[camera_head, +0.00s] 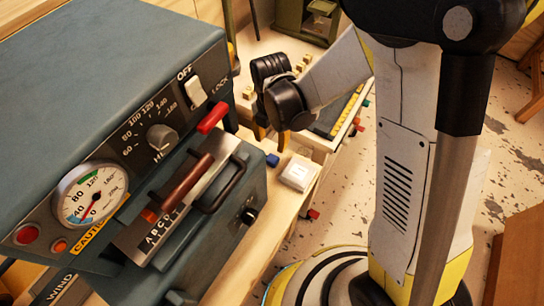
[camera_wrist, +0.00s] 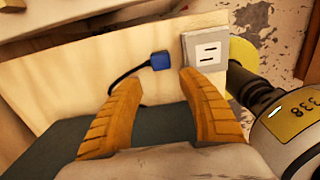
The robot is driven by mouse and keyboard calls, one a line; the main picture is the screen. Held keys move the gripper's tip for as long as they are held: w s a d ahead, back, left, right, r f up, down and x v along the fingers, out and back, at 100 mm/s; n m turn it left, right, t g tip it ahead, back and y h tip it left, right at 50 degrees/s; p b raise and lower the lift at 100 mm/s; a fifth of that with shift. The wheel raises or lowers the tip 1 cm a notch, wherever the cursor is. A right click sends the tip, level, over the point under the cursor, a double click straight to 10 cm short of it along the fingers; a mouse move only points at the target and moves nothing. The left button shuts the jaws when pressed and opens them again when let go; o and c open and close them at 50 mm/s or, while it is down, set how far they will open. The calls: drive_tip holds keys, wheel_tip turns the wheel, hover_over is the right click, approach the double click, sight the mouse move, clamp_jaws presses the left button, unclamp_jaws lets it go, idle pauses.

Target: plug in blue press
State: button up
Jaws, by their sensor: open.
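The blue press (camera_head: 120,70) fills the left of the head view, a blue-grey machine with a gauge, knob, switch and lever. A small blue plug (camera_head: 272,160) lies on the wooden bench beside a white socket box (camera_head: 297,172). In the wrist view the blue plug (camera_wrist: 160,62) has a dark cable curving off to the left, and the two-slot socket (camera_wrist: 207,53) is just right of it. My gripper (camera_wrist: 160,84) is open and empty, its orange fingers spread with the plug beyond the gap between their tips. In the head view my gripper (camera_head: 270,137) is behind the press, near the plug.
The wooden bench top (camera_head: 255,262) is narrow beside the press, with its edge close to the socket. A red-tipped lever (camera_head: 212,117) juts from the press near my gripper. Small wooden blocks (camera_head: 248,92) and a green machine (camera_head: 308,18) are farther back.

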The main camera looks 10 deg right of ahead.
sight(272, 158)
drive_tip(key=shift+f+b, duration=1.1)
drive_tip(key=shift+f, duration=1.7)
wheel_tip(272, 158, down, 5)
drive_tip(key=b, duration=0.3)
drive_tip(key=shift+w+d+f, duration=0.1)
drive_tip(key=shift+d+f, duration=0.05)
drive_tip(key=shift+f, duration=0.05)
drive_tip(key=shift+r, duration=0.1)
drive_tip(key=c, duration=0.9)
